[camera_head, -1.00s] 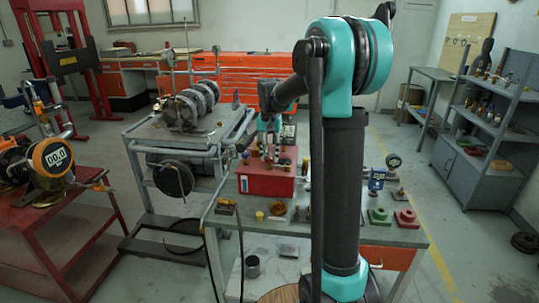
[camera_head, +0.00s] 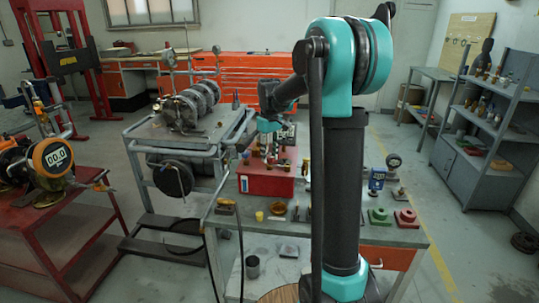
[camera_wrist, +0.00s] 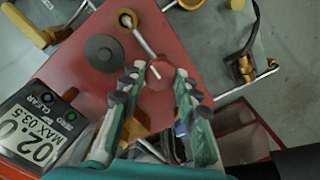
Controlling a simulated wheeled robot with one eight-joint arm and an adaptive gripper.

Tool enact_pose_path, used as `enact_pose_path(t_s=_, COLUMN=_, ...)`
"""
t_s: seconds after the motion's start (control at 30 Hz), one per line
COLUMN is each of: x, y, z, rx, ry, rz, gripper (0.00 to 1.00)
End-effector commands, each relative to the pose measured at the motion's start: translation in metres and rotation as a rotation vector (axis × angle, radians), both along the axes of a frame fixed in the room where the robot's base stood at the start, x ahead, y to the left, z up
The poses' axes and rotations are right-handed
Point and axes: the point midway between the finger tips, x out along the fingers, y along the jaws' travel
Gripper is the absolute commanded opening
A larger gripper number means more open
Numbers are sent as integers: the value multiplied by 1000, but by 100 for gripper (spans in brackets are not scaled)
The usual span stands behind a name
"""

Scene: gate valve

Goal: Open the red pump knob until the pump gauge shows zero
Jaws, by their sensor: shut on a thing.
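The red pump box (camera_head: 265,183) stands on the grey workbench, and its red top (camera_wrist: 90,60) fills the middle of the wrist view. The red knob (camera_wrist: 160,76) is a small faceted cap, seen from above between my fingertips. My gripper (camera_wrist: 161,74) is shut on it, one green-and-grey finger on each side. The pump gauge (camera_wrist: 38,132), at the lower left of the wrist view, appears to read 02.0, with MAX 03.5 below. In the head view my gripper (camera_head: 268,128) is over the box, and the knob cannot be made out there.
A dark round cap (camera_wrist: 104,54) and a brass fitting with a metal rod (camera_wrist: 127,19) are close to the fingers. An orange gauge (camera_head: 57,157) on the left red table reads 00.0. Green (camera_head: 379,216) and red (camera_head: 405,218) parts lie on the bench's right side.

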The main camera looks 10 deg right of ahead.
Motion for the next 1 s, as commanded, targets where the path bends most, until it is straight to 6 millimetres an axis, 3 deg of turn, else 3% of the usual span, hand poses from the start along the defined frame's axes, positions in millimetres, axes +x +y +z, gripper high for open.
enact_pose_path(t_s=0.67, x=1, y=0, z=0, rx=0, ry=-1, rz=61, gripper=2)
enact_pose_path(t_s=0.7, x=1, y=0, z=0, rx=0, ry=-1, rz=61, gripper=35)
enact_pose_path(t_s=0.83, x=0, y=0, z=0, rx=0, ry=-1, rz=61, gripper=51)
enact_pose_path(t_s=1.0, x=0, y=0, z=0, rx=0, ry=-1, rz=61, gripper=52)
